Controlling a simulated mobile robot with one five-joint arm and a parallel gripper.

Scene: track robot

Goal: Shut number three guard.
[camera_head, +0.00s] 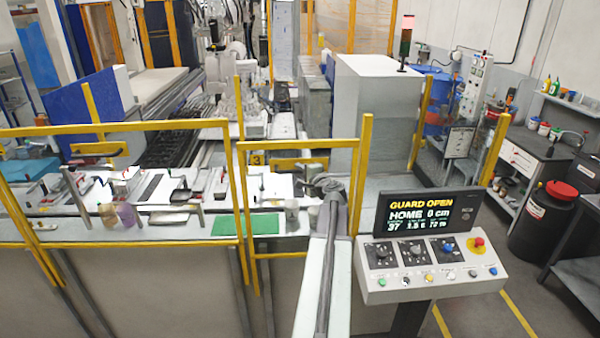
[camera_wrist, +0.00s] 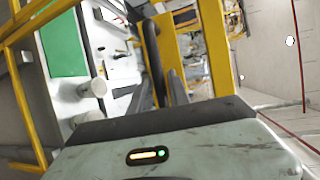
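The number three guard (camera_head: 298,144) is a yellow-framed gate right of the centre in the head view, with a small "3" plate (camera_head: 257,159) near its left post. A yellow bar crosses it behind the plate. The console screen (camera_head: 420,214) reads "GUARD OPEN". My gripper (camera_head: 330,186) is at the end of my arm, in front of the guard's right part and left of its right post. In the wrist view, yellow frame members (camera_wrist: 215,45) stand close beyond my gripper.
The console (camera_head: 430,268) with knobs and a red button stands close on the right. A worktop with a green mat (camera_head: 245,225) and small parts lies behind the fence. A black bin with a red lid (camera_head: 543,220) stands at the far right. Floor between console and bin is clear.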

